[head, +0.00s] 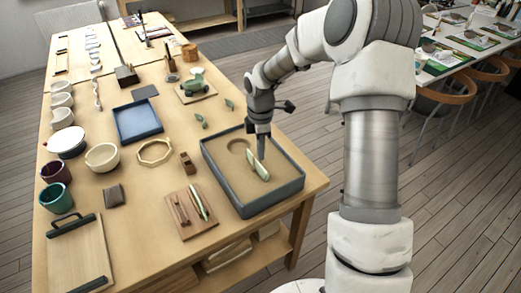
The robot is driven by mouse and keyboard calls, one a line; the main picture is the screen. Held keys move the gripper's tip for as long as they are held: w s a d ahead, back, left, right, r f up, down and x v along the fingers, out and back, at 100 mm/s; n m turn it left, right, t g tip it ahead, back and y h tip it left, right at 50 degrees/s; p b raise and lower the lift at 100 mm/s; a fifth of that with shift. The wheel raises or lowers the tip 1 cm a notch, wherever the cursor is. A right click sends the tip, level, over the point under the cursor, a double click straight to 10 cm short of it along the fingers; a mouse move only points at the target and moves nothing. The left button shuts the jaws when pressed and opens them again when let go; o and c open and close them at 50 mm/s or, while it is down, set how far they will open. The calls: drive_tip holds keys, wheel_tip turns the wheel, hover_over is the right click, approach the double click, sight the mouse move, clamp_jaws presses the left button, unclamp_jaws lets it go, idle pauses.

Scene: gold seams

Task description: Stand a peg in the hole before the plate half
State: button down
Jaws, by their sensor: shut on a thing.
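A pale green plate half (258,168) stands on edge, slightly tilted, in the sand-coloured bed of the dark-rimmed tray (246,213) at the table's right front. My gripper (262,154) points down over the tray, its fingertips right at the plate half's far side. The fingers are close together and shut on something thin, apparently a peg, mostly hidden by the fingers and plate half. The hole before the plate half cannot be made out. A round hollow (238,146) shows in the bed behind and left of it.
A wooden board (183,226) with a pale green piece (197,202) lies left of the tray. A small wooden block (187,163), an octagonal ring (154,152), a blue tray (148,112) and several bowls cover the table further left. The tray's right half is clear.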

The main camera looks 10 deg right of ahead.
drive_tip(key=shift+r+p, duration=1.65)
drive_tip(key=shift+r, duration=0.45)
drive_tip(key=shift+f+b, duration=0.9)
drive_tip(key=shift+f, duration=0.55)
drive_tip(key=shift+f+b, duration=0.35)
drive_tip(key=shift+f, duration=0.85)
idle(0.3)
idle(0.8)
drive_tip(key=shift+c, duration=2.4)
unclamp_jaws()
drive_tip(key=shift+s, duration=0.1)
drive_tip(key=shift+f, duration=0.1)
